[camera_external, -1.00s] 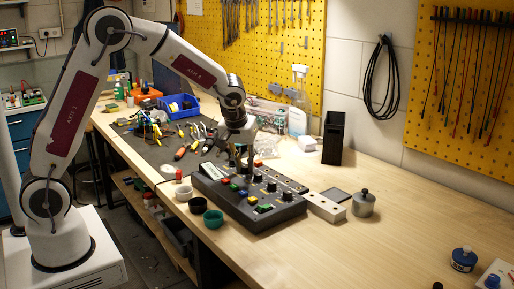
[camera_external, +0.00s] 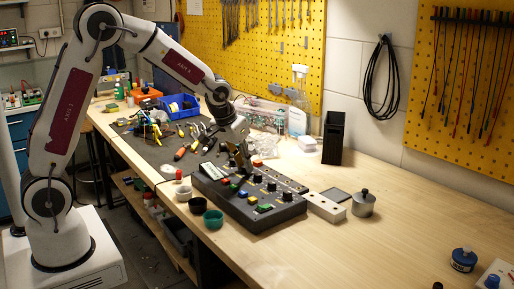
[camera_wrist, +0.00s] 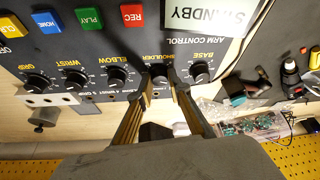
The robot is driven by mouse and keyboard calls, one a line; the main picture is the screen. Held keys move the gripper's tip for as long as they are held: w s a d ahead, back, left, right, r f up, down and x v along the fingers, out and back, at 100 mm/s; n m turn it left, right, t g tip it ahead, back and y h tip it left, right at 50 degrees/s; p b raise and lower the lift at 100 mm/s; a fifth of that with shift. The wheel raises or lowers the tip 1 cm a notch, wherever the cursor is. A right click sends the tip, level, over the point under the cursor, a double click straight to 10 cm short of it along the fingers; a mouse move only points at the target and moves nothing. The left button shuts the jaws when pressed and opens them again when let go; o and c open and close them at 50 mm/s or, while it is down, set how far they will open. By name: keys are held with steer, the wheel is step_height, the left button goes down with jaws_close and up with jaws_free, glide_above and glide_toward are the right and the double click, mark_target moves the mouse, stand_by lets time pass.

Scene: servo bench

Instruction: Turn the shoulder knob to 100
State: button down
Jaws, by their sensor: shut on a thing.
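The shoulder knob (camera_wrist: 159,73) is a black dial under the SHOULDER label in the wrist view, partly hidden by my fingers. My gripper (camera_wrist: 160,82) is shut on it, one finger at each side. In the external view my gripper (camera_external: 243,166) leans down onto the far part of the black control box (camera_external: 285,218). There the knob is hidden behind my fingers. The base knob (camera_wrist: 200,72) and the elbow knob (camera_wrist: 117,77) are close on either side of my fingers. The pointer's exact reading is too small to tell.
The wrist (camera_wrist: 76,80) and grip (camera_wrist: 37,83) knobs line the same row. Coloured buttons and a STANDBY display (camera_wrist: 208,15) are on the panel. A green cup (camera_external: 213,219) stands beside the box, and a grey weight (camera_external: 363,204) right of it.

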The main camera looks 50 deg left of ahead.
steer(key=shift+a+m+h, duration=0.15)
steer(key=shift+m+h, duration=0.65)
steer(key=shift+m, duration=1.2)
steer(key=shift+w+m+g+h, duration=0.1)
steer(key=shift+m+g+h, duration=0.35)
steer(key=shift+m, duration=1.35)
steer(key=shift+a+m+h, duration=0.15)
steer(key=shift+m+h, duration=0.6)
steer(key=shift+m, duration=0.95)
steer(key=shift+w+m+g+h, duration=0.1)
steer(key=shift+m+g+h, duration=0.5)
steer(key=shift+m, duration=1.1)
steer(key=shift+g, duration=0.25)
steer(key=c, duration=1.9)
jaws_free()
steer(key=shift+n, duration=0.3)
